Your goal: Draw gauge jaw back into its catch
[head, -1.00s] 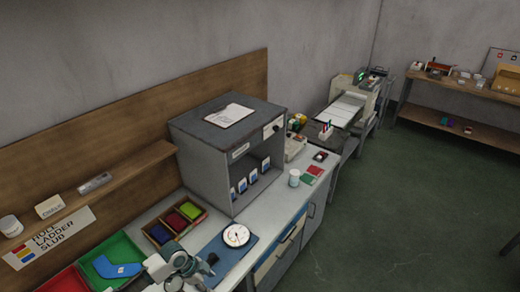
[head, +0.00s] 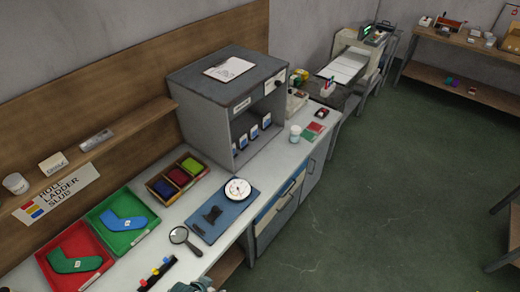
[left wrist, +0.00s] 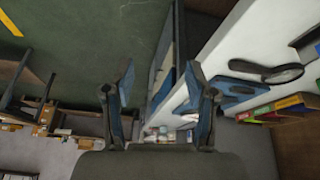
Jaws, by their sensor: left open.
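A round white dial gauge (head: 237,188) lies at the far end of a blue mat (head: 228,218) on the bench. A small dark part (head: 212,214) lies on the same mat, nearer than the dial; I cannot tell whether it is the jaw or its catch. My right gripper is not in view.
A magnifying glass (head: 183,237) lies left of the mat. Red (head: 98,245) and green (head: 118,243) trays hold socks. A rack with coloured pieces (head: 157,272) stands at the front edge. A grey cabinet (head: 200,125) stands behind the mat.

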